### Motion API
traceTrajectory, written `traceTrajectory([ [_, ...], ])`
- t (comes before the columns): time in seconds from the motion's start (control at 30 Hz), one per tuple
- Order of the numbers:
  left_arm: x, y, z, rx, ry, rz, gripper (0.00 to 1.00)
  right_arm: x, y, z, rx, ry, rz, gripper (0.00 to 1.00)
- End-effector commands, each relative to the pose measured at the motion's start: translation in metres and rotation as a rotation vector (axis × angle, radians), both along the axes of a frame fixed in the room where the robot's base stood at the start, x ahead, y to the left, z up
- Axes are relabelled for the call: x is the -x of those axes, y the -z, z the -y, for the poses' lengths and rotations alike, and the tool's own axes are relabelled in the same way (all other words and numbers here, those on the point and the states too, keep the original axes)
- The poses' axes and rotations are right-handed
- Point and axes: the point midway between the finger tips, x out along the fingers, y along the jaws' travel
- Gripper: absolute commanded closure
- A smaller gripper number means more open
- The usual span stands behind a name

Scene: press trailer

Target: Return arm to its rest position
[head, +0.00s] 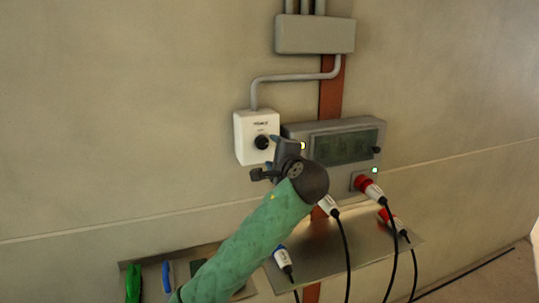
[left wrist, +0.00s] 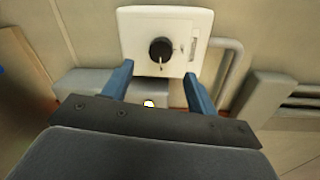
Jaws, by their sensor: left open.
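My left arm comes up from the bottom of the head view in a green sleeve. Its gripper (head: 272,155) is in front of the wall, by the white switch box (head: 242,138) with a round black knob (head: 262,142). In the left wrist view the gripper (left wrist: 158,92) has its two blue fingers apart with nothing between them. The white box (left wrist: 138,28) and its black knob (left wrist: 161,50) lie beyond the fingertips, apart from them as far as I can tell. My right gripper is not in view.
A grey panel (head: 375,137) with a dark window is right of the gripper. Plugs with black cables, including a red one (head: 365,184), hang below it over a metal shelf (head: 330,262). A grey junction box (head: 315,34) is above. A tray (head: 150,262) at lower left holds green and blue items.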

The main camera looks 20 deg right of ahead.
Motion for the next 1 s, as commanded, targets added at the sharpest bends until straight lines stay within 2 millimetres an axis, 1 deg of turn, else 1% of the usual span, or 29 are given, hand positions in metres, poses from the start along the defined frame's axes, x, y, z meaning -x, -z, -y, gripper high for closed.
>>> traceTrajectory([
  [0.1,0.008,0.001,0.0,0.0,0.0,0.0,0.42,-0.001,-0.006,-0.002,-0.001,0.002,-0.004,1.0],
  [0.2,0.01,0.0,0.0,-0.001,-0.001,-0.001,0.42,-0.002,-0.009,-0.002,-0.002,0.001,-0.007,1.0],
  [0.6,0.011,-0.001,0.0,-0.001,0.0,0.0,0.42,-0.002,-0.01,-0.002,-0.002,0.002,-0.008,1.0],
  [0.7,0.011,0.002,-0.001,0.006,-0.001,-0.007,0.42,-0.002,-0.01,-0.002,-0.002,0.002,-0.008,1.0],
  [0.77,0.01,0.009,-0.005,0.022,-0.001,-0.022,0.42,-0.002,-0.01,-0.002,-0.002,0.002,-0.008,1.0],
  [0.87,0.009,0.031,-0.019,0.074,-0.005,-0.07,0.42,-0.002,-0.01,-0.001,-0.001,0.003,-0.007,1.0],
  [0.97,0.008,0.062,-0.039,0.153,-0.015,-0.14,0.42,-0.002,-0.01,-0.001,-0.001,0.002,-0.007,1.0],
  [1.0,0.008,0.077,-0.048,0.187,-0.022,-0.17,0.42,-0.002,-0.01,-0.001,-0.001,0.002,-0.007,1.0],
])
